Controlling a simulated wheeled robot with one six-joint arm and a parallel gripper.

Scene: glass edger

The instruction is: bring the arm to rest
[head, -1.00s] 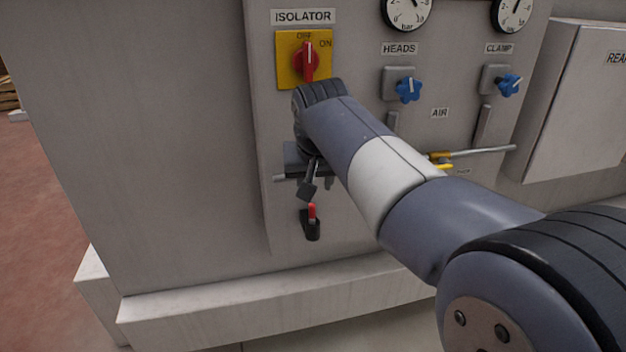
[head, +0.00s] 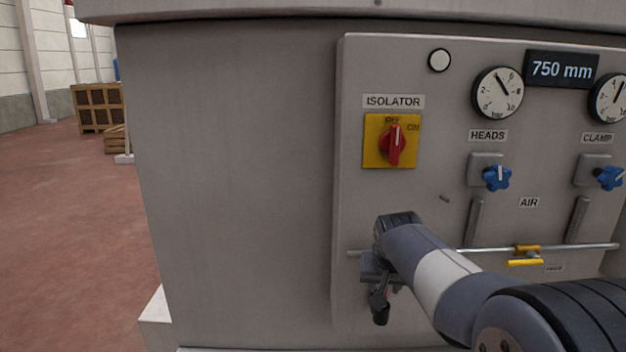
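My arm reaches in from the lower right of the head view, its wrist bent down in front of the grey machine panel (head: 420,195). My gripper (head: 380,305) points downward below the isolator, near the left end of the grey pipe (head: 585,247). Its dark fingers are small and partly overlap each other, so their opening is unclear. I see no object clearly held. A small red part shows close behind the fingers; I cannot tell whether they touch it. The isolator (head: 392,145) is a red knob on a yellow plate, its handle upright towards OFF.
Blue knobs for HEADS (head: 497,178) and CLAMP (head: 610,178) stick out of the panel, right of my wrist. A yellow valve handle (head: 525,262) sits on the pipe. Open red floor (head: 70,240) lies to the left, with wooden crates (head: 98,107) at the back.

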